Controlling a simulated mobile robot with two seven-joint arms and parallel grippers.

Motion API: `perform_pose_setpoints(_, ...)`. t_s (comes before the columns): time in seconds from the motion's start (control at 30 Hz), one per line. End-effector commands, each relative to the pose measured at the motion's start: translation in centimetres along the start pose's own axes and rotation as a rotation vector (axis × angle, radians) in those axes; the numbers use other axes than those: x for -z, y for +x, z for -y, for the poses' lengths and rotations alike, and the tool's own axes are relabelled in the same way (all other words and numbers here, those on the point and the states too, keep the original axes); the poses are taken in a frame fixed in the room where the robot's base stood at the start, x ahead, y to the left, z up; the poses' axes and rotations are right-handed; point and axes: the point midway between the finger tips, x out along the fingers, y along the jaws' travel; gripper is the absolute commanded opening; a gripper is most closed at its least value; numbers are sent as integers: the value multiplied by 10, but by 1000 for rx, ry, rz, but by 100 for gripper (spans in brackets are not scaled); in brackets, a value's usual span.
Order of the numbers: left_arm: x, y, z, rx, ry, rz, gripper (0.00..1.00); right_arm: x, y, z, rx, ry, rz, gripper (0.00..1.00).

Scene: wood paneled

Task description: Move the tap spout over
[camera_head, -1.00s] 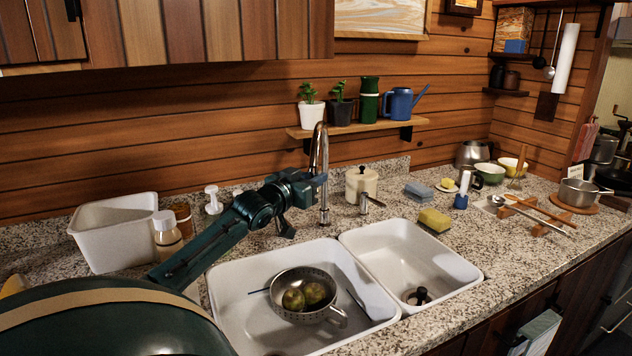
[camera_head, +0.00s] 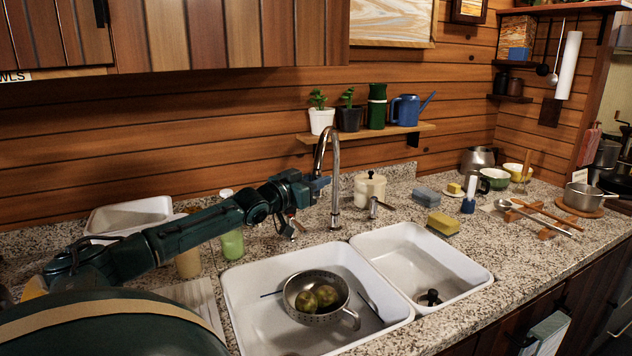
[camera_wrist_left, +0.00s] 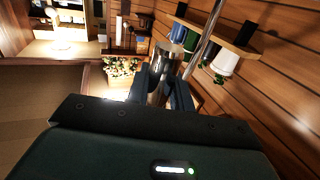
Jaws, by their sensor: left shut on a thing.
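The chrome tap stands behind the two sink bowls, with a tall vertical pipe (camera_head: 336,185) and an arched spout (camera_head: 320,142) that comes down on the pipe's left. My left gripper (camera_head: 319,183) is shut on the spout's lower end, just left of the pipe. In the left wrist view the spout end (camera_wrist_left: 163,68) sits between the two fingers, and the pipe runs up beside it. The left bowl (camera_head: 237,292) holds a metal colander (camera_head: 306,316) with round fruit. The right bowl (camera_head: 405,262) has a dark drain plug. The fingers partly hide the spout tip.
A shelf (camera_head: 425,128) with plants, a green flask and a blue watering can is on the wall behind the tap. A cream pot (camera_head: 370,188) and a small dispenser (camera_head: 375,206) stand right of it. Bottles and a white tub (camera_head: 125,212) are at left.

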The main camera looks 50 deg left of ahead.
Motion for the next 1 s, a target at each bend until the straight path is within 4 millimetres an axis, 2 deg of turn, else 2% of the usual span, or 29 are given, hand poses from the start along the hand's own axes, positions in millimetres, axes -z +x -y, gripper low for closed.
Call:
perform_pose_setpoints(0.03, 6, 0, 4, 7, 2, -11, 0, 0, 0, 0, 0, 0, 0, 36)
perform_pose_setpoints(0.1, 6, 0, 4, 8, 2, -11, 0, 0, 0, 0, 0, 0, 0, 36)
perform_pose_setpoints(0.13, 6, 0, 4, 8, 2, -10, 25, 0, 0, 0, 0, 0, 0, 36)
perform_pose_setpoints(0.33, 4, 0, 3, 6, 1, -6, 41, 0, 0, 0, 0, 0, 0, 36)
perform_pose_setpoints(0.67, 1, -1, 1, 3, 0, -1, 42, 1, 0, 0, 0, 0, -1, 36)
perform_pose_setpoints(1.0, -1, -24, 1, 2, -1, 4, 42, 3, -2, 0, 0, -2, 1, 36)
